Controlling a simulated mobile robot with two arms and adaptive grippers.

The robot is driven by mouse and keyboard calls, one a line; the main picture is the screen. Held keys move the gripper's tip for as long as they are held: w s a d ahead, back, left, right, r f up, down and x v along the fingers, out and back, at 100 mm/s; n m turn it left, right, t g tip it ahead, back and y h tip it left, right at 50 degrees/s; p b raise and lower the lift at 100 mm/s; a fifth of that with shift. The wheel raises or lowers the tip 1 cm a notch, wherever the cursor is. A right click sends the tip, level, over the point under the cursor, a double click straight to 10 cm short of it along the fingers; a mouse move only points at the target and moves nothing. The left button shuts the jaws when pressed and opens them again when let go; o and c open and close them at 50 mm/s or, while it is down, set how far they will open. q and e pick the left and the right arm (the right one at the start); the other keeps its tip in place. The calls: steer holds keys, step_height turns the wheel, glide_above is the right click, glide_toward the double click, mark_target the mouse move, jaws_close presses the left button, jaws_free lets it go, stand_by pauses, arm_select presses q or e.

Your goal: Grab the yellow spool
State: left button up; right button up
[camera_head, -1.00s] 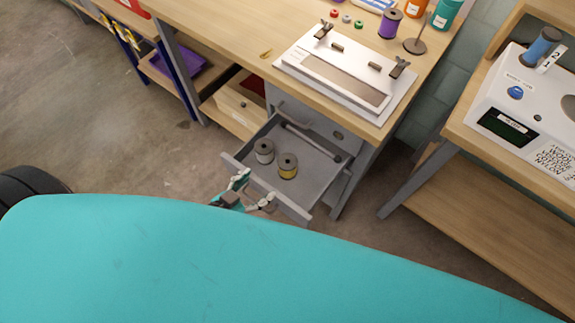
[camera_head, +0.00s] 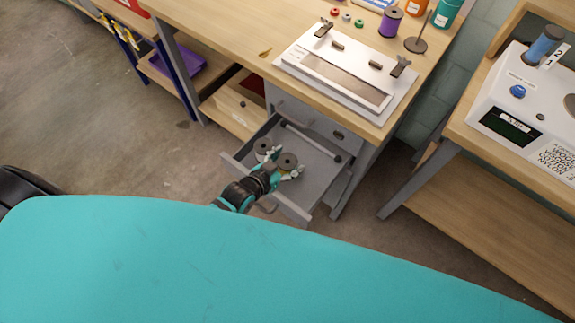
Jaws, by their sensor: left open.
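The yellow spool (camera_head: 288,161) stands in the open grey drawer (camera_head: 322,176) under the workbench. Its dark top shows; most of its yellow winding is hidden by my gripper. My left gripper (camera_head: 284,167) reaches into the drawer from the front, with its open fingers around or beside the yellow spool; I cannot tell if they touch it. The white-grey spool (camera_head: 263,146) stands just left of it, partly hidden by the gripper. My right gripper does not show.
The workbench (camera_head: 235,35) above carries a white threading device (camera_head: 340,75), a purple spool (camera_head: 390,22) and several small items. A side table with a white machine (camera_head: 525,105) stands at the right.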

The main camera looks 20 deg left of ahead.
arm_select(q)
steer(key=shift+w+d+f, duration=0.1)
steer(key=shift+w+f, duration=0.05)
steer(key=shift+w, duration=0.1)
steer(key=c, duration=1)
